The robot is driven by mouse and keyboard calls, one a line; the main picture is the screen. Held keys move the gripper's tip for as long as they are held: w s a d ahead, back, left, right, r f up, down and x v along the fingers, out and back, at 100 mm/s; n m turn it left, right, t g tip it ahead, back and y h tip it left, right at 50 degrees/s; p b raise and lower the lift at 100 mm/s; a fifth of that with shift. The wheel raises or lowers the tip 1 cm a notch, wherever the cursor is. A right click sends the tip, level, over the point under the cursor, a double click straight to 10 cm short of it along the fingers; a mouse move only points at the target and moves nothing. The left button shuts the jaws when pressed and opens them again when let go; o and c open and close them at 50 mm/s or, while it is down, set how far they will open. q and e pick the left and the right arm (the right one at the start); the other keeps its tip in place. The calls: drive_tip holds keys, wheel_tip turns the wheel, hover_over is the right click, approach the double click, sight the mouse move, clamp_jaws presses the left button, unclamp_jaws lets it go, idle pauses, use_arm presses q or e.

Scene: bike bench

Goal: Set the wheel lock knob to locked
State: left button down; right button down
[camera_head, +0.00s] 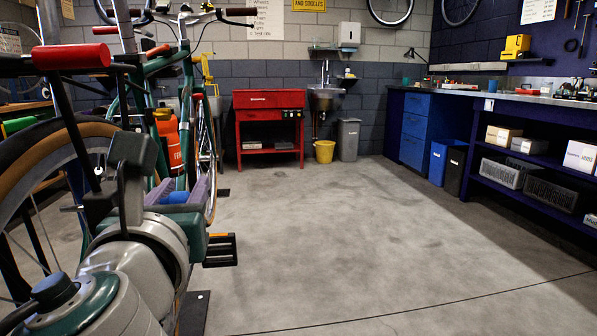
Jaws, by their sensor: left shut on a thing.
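My left arm comes in from the lower left. Its gripper (181,195) reaches forward beside the bike gear, with two pale purple fingers shut on a small blue cylindrical piece (181,197). The blue piece is partly hidden by my wrist and fingers. It may be the wheel lock knob, but I cannot make out any lock marking or its turned position. A large wheel with a tan and black tyre (40,165) stands at the left edge, partly behind my arm. My right gripper is not in view.
A green bike (165,62) stands behind my left arm, with a red-handled bar (70,57) close by. A red tool cabinet (268,100) and yellow bucket (324,151) stand at the back. A workbench (520,103) runs along the right. The middle floor is clear.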

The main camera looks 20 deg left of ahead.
use_arm(q)
drive_tip(key=shift+s+a, duration=0.25)
drive_tip(key=shift+a, duration=0.2)
drive_tip(key=c, duration=0.6)
unclamp_jaws()
drive_tip(key=p+v, duration=0.1)
drive_tip(key=v, duration=0.9)
drive_tip(key=shift+c, duration=0.4)
